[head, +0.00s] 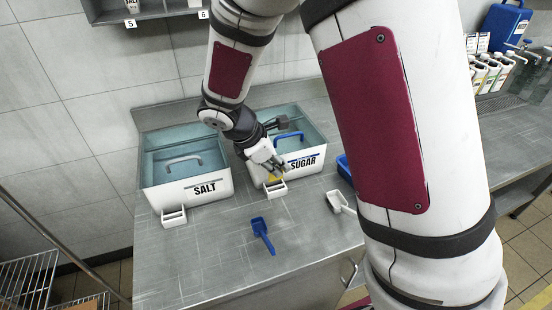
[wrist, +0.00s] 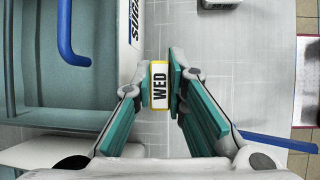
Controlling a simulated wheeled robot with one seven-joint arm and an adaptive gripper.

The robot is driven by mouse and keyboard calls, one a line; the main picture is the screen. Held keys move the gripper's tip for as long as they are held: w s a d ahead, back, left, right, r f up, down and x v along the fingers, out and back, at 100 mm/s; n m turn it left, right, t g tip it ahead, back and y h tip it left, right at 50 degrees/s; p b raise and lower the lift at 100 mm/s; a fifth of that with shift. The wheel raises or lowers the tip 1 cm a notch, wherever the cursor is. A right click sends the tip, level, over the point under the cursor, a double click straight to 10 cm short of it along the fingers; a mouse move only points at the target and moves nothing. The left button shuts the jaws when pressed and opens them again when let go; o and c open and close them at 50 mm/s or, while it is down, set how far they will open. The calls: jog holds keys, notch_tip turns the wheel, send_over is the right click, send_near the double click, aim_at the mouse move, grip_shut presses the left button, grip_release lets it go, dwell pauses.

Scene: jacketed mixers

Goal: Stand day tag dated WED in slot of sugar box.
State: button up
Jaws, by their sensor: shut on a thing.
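The WED day tag, white with a yellow edge and black letters, is pinched between my gripper's (wrist: 160,86) fingertips in the wrist view (wrist: 159,92). In the head view my gripper (head: 274,170) points down at the front of the white sugar box (head: 310,166), and the tag shows as a yellow patch (head: 274,178). The small white slot holder (head: 275,189) stands at the box's lower front, close below the tag. I cannot tell whether the tag touches it. In the wrist view the sugar box (wrist: 136,25) is at left; the slot is not visible there.
The salt box (head: 190,192) with its own slot holder (head: 174,217) stands to the left. A blue scoop (head: 262,234) and a white scoop (head: 340,203) lie on the steel counter in front. A blue tray (head: 344,168) is at right.

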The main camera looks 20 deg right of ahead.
jog(key=shift+f+b, duration=1.95)
jog(key=shift+f, duration=0.9)
jog(key=shift+o, duration=0.2)
jog(key=shift+s+d, duration=0.2)
jog(key=shift+s+f, duration=0.2)
jog(key=shift+f, duration=0.15)
grip_shut()
jog(key=o, duration=1.2)
grip_release()
jog(key=shift+w+r, duration=0.1)
jog(key=shift+r+p, duration=2.9)
jog(key=shift+r, duration=0.65)
